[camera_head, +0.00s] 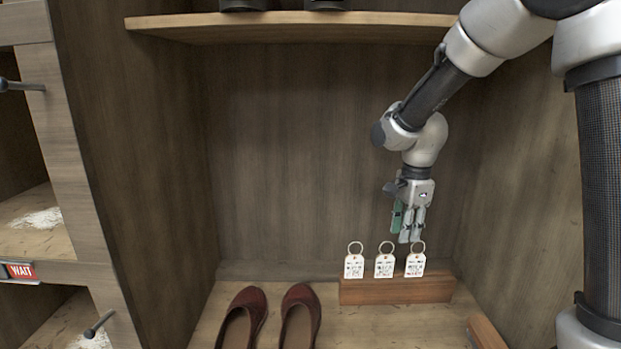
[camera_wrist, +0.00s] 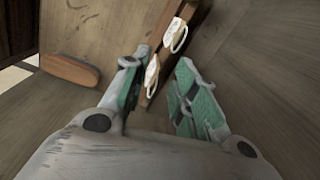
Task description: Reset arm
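My gripper (camera_head: 406,236) hangs fingers-down at the right of the compartment in the head view. Its fingertips are close to the metal rings of the right and middle tags; contact cannot be told. The wrist view shows the green-padded fingers (camera_wrist: 160,72) apart, with nothing clamped between them. Three white key tags stand in a row on a wooden block (camera_head: 397,291): left (camera_head: 354,267), middle (camera_head: 384,266) and right (camera_head: 415,265). Two tags, an upper one (camera_wrist: 173,31) and a lower one (camera_wrist: 152,76), show in the wrist view.
Dark red shoes (camera_head: 298,312) stand on the compartment floor left of the block. A wooden piece (camera_head: 486,332) lies at lower right. A shelf (camera_head: 290,27) spans above, with side walls left and right. A red WAIT sign (camera_head: 20,271) is at far left.

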